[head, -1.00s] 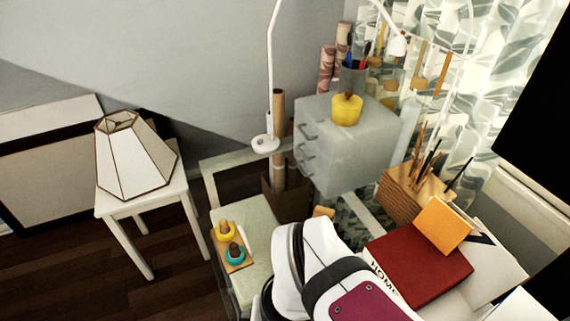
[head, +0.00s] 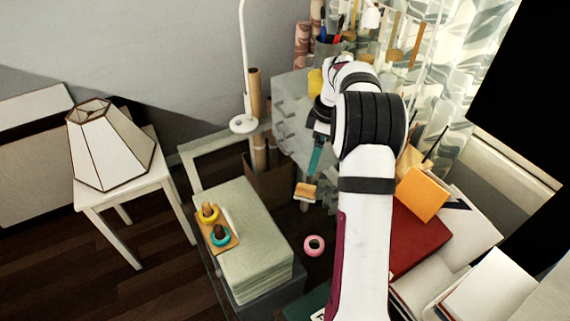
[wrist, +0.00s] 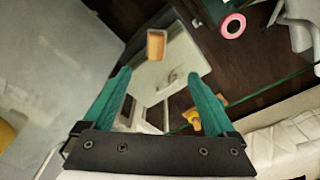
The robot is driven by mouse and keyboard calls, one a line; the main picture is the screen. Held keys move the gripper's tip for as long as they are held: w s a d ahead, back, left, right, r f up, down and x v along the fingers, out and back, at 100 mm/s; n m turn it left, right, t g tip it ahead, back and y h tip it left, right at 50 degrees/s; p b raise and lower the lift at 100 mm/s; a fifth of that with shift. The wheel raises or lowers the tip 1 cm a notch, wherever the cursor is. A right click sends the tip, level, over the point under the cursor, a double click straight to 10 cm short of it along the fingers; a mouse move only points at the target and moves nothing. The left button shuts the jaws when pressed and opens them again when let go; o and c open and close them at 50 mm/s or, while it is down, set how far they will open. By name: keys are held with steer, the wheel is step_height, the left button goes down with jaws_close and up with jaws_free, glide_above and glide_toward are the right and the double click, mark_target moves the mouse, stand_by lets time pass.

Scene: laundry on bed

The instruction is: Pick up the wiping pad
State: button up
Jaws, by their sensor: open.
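A small tan block, which I take to be the wiping pad (head: 305,191), lies near the middle of the head view, just below my gripper's fingers. In the wrist view the pad (wrist: 156,45) shows beyond the fingertips, between their lines, on or above a pale surface. My gripper (wrist: 158,75) is open, with its two teal fingers spread and nothing between them. In the head view my gripper (head: 317,155) points downward above the pad, apart from it. Only part of its fingers shows there.
A pink tape roll (head: 314,245) lies near the pad. A pale green stack (head: 250,245) stands at left, with a ring toy board (head: 218,228) on it. A grey drawer cabinet (head: 290,115) stands behind my gripper. A red box (head: 418,238) and orange block (head: 422,193) are at right.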

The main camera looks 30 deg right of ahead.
mark_target(306, 187)
steer(key=f, duration=0.5)
steer(key=w+f, duration=0.1)
steer(key=f, duration=0.4)
steer(key=w+f, duration=0.1)
steer(key=f, duration=0.4)
steer(key=shift+a+f, duration=0.2)
steer(key=shift+a, duration=0.2)
jaws_close()
steer(key=shift+r, duration=0.55)
step_height(306, 187, up, 3)
steer(key=shift+f, duration=0.1)
steer(key=s+d+r, duration=0.6)
steer(key=s+r, duration=0.1)
steer(key=s, duration=0.3)
steer(key=shift+r, duration=0.15)
